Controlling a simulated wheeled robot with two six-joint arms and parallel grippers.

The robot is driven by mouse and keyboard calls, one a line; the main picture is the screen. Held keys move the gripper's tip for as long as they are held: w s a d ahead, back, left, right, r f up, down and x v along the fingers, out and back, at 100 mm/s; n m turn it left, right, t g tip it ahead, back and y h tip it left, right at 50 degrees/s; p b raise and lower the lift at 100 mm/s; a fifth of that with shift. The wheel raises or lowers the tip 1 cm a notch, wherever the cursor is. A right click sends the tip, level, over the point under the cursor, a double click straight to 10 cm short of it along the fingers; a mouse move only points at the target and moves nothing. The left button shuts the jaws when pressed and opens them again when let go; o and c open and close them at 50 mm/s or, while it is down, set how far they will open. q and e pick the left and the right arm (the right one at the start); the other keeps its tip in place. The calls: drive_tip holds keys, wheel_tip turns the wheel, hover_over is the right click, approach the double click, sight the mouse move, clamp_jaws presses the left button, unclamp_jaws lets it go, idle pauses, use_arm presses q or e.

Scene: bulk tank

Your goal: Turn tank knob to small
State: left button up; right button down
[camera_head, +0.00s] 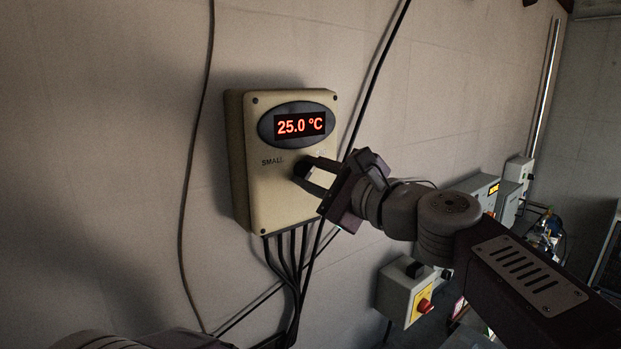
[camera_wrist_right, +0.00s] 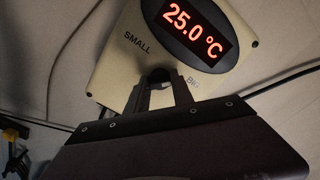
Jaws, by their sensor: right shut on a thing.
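The tank control box (camera_head: 281,205) is a beige box on the wall with an oval dark display (camera_head: 298,125) reading 25.0 °C in red. The word SMALL (camera_head: 272,162) is printed to the left of a dark round knob (camera_head: 301,168) below the display. My right gripper (camera_head: 306,175) is shut on the knob, its fingers on either side of it. The knob's pointer direction cannot be told. My left gripper is not in view.
Several black cables (camera_head: 292,265) hang from the box's underside. A thin cable (camera_head: 190,150) runs down the wall to its left. A grey box with a red button (camera_head: 405,290) is mounted lower right. More equipment stands along the wall at far right.

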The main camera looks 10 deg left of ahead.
drive_tip(key=n+b, duration=0.1)
drive_tip(key=n, duration=0.1)
drive_tip(key=n+b, duration=0.1)
drive_tip(key=n, duration=0.1)
drive_tip(key=shift+f+n, duration=0.3)
drive_tip(key=shift+f, duration=0.1)
drive_tip(key=n+b, duration=0.2)
drive_tip(key=n, duration=0.2)
drive_tip(key=shift+n+b, duration=0.3)
drive_tip(key=shift+b, duration=0.1)
drive_tip(key=n+b, duration=0.1)
drive_tip(key=n, duration=0.3)
drive_tip(key=shift+r+b, duration=0.15)
drive_tip(key=shift+b, duration=0.25)
drive_tip(key=shift+r+n+b, duration=0.15)
drive_tip(key=shift+n+b, duration=0.15)
drive_tip(key=shift+n, duration=0.9)
drive_tip(key=shift+r+n+b, duration=0.1)
drive_tip(key=shift+n+b, duration=0.2)
drive_tip(key=shift+n, duration=0.9)
drive_tip(key=shift+d+r, duration=0.1)
drive_tip(key=c, duration=1.1)
unclamp_jaws()
drive_tip(key=shift+d, duration=0.1)
